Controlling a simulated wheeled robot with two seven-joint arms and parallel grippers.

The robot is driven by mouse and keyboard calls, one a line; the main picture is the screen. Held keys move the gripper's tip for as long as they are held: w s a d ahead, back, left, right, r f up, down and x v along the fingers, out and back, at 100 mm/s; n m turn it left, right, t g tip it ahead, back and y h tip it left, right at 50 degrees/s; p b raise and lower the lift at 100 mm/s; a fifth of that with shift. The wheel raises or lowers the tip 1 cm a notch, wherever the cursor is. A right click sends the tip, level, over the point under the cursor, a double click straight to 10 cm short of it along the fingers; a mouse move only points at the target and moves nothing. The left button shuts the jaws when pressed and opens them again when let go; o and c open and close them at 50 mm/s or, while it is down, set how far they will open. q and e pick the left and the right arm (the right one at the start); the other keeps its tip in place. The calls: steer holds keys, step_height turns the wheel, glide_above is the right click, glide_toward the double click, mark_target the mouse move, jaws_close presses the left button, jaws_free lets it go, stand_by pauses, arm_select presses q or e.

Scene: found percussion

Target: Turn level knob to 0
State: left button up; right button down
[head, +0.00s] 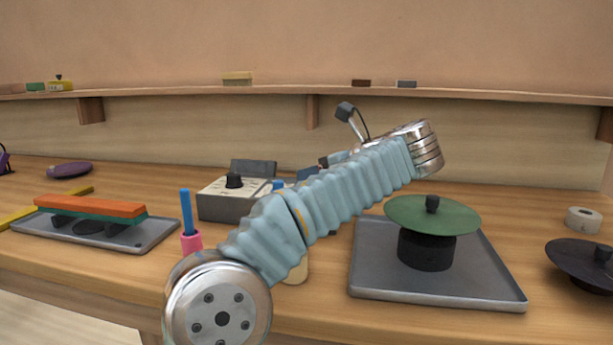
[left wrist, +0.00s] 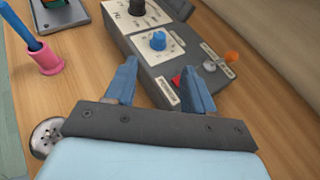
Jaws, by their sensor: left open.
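A grey control box (head: 226,203) with a pale top panel stands on the bench, partly hidden behind my left arm in the head view. It carries a black knob (head: 234,180) and a blue knob (left wrist: 158,41). I cannot read which of them is labelled level. My left gripper (left wrist: 159,66) is open and empty. In the left wrist view its two blue fingers point towards the box, with the blue knob beyond and between their tips, apparently apart from them. In the head view this gripper is mostly hidden behind my arm. My right gripper is out of view.
Trays hold an orange-green bar (head: 90,206) and a green disc (head: 432,215).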

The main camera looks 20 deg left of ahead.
arm_select(q)
steer(key=shift+d+r, duration=0.1)
steer(key=n+t+h+b, duration=0.35)
steer(key=n+b, duration=0.35)
steer(key=n, duration=2.4)
glide_toward(279, 184)
steer(key=shift+n+t+y, duration=0.3)
steer(key=shift+t+y, duration=0.05)
steer(key=x, duration=0.4)
steer(key=f+x, duration=0.1)
steer(key=x, duration=0.3)
steer(key=shift+w+p, duration=0.1)
steer(key=shift+p, duration=0.2)
steer(key=shift+c, duration=0.5)
